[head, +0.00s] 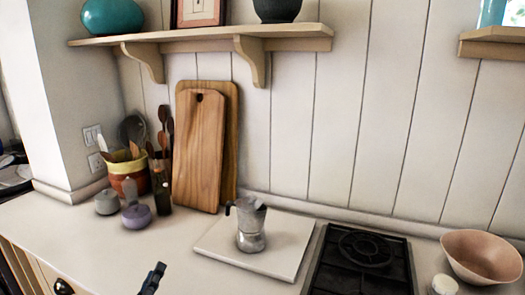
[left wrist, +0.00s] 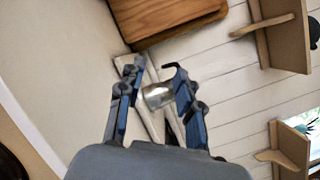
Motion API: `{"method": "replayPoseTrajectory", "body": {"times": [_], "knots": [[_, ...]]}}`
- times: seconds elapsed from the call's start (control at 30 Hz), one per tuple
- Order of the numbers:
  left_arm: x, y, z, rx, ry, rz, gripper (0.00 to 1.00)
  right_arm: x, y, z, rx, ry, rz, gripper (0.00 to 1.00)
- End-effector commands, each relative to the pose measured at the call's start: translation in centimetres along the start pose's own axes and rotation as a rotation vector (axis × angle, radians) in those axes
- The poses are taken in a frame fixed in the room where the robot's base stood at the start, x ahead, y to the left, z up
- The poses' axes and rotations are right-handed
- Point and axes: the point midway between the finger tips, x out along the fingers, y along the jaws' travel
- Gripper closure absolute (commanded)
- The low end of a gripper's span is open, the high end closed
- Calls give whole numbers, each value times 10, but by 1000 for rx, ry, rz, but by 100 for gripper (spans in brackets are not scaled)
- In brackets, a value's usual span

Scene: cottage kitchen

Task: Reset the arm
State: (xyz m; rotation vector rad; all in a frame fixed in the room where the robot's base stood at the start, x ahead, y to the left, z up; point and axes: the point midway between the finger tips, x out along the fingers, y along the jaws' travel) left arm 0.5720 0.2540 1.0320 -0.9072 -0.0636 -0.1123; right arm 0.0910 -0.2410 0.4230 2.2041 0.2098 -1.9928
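My left gripper (head: 153,279) shows only as a dark fingertip at the bottom edge of the head view, over the counter in front of the moka pot and to its left. In the left wrist view its two blue fingers (left wrist: 155,72) are spread apart with nothing held. The silver moka pot (head: 251,228) with a dark handle stands upright on a white board. It also shows in the left wrist view (left wrist: 158,97), beyond and between the fingers, apart from them. My right gripper is not in view.
The white board (head: 285,246) lies beside a black gas hob (head: 362,262). A pink bowl (head: 482,255) stands at the right. Wooden cutting boards (head: 199,155) lean on the wall under a shelf (head: 200,38). A utensil crock (head: 128,172), a bottle (head: 161,190) and small jars stand left.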

Motion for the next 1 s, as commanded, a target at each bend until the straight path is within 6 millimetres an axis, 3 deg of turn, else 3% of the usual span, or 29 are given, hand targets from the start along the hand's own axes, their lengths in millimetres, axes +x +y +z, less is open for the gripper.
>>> {"method": "replayPoseTrajectory", "body": {"times": [0.17,0.3,0.4,0.6,0.87,1.0], "knots": [[-56,48,-16,-587,-139,320,65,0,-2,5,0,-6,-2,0],[-134,90,-54,-1091,-295,685,65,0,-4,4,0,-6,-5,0],[-180,101,-80,-1305,-379,883,65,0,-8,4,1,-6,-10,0],[-249,99,-117,-1560,-505,1178,65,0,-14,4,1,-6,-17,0],[-320,77,-150,-1748,-634,1488,65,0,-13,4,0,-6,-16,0],[-314,103,-171,-1735,-641,1504,65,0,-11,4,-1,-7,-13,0]]}}
